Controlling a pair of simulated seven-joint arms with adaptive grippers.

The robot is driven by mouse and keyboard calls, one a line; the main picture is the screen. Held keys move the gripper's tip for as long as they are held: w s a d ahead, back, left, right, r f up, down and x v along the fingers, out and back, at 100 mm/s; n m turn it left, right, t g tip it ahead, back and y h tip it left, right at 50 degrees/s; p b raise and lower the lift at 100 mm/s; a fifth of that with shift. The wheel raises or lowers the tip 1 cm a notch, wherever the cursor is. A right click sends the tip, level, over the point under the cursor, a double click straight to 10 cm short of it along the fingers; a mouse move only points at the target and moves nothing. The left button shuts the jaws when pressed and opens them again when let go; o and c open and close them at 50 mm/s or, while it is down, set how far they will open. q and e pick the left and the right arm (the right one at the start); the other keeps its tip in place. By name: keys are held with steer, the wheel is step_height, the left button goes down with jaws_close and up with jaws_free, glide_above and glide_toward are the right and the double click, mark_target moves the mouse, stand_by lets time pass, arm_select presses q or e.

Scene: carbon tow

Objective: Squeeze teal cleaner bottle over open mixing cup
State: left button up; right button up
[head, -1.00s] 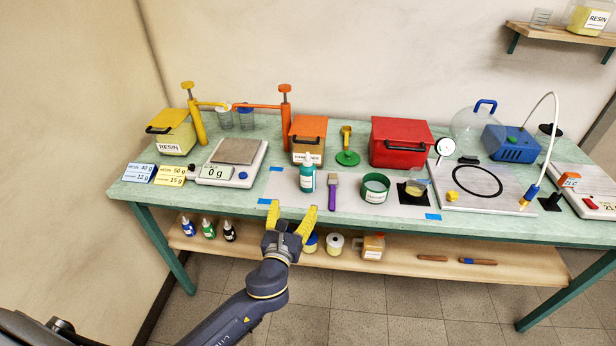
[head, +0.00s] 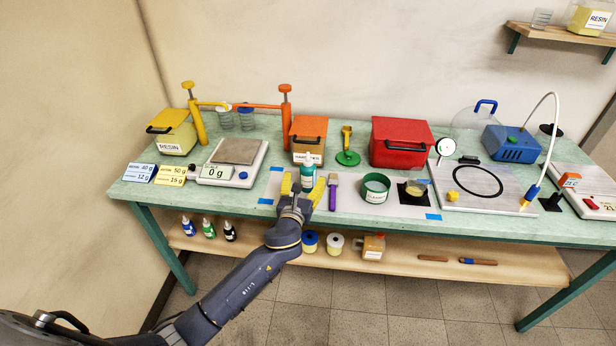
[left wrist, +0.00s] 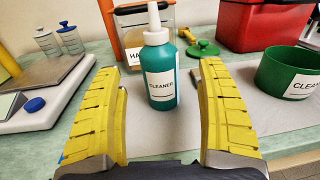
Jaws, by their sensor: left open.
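The teal cleaner bottle (head: 307,172) stands upright on the pale mat, with a white nozzle; in the left wrist view it (left wrist: 161,88) is labelled CLEANER. An open green cup (head: 375,190) stands to the right, with a label that is partly cut off in the left wrist view (left wrist: 290,78). A small clear cup with amber contents (head: 416,187) sits on a black square further right. My right gripper is not in view.
A purple-handled brush (head: 332,196) lies just right of the gripper. A scale (head: 218,175) reading 0 g stands left.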

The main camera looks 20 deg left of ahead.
mark_target(306, 177)
arm_select(q)
steer(key=shift+w+a, duration=0.15)
steer(key=shift+w, duration=1.2)
steer(key=shift+w+a, duration=0.1)
steer(key=shift+w, duration=1.2)
steer(key=c, duration=1.4)
